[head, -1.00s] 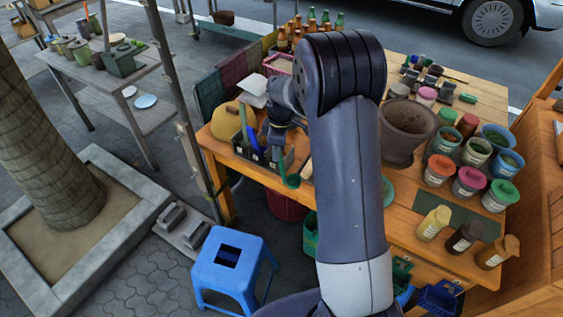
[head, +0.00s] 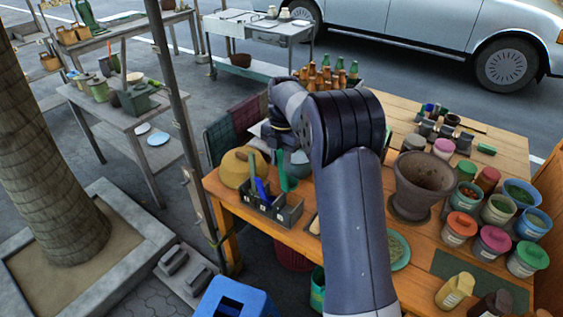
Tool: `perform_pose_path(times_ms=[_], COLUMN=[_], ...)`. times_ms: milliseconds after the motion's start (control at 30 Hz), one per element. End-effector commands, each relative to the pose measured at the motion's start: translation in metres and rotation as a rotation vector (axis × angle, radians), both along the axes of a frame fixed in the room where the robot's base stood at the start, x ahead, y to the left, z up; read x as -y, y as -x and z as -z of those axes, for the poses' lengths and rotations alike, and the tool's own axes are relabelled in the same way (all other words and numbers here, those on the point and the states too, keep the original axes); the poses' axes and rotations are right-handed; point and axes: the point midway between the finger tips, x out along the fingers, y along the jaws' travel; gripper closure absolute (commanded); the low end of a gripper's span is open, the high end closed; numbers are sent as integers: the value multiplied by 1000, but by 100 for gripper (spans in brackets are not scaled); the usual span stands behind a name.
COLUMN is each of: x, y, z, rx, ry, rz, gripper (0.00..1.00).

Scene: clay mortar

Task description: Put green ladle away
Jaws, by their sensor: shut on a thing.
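The green ladle (head: 283,172) hangs upright below my gripper (head: 280,146), which appears shut on its upper end. The ladle's lower part is over or behind the right compartment of a dark divided holder (head: 287,219); I cannot tell whether its end is inside. A blue utensil (head: 261,190) stands in the middle of this holder, and another green handle (head: 252,168) stands at its left. The holder sits on the left front part of the wooden table (head: 345,262). My arm hides part of the table, and the fingertips are small and partly hidden.
A large brown mortar (head: 424,185) and several paint pots (head: 459,228) stand to the right. Amber bottles (head: 325,80) stand at the back. A blue stool (head: 232,298) is below the table's front.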

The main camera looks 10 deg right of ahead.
Motion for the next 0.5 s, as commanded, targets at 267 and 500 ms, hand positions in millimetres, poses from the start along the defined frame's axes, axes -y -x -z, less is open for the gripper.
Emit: perform_pose_path(times_ms=[267,500], x=[0,0], y=[0,0], z=[31,54], rx=[0,-1], ry=[0,-1], rz=[3,3], gripper=[100,100])
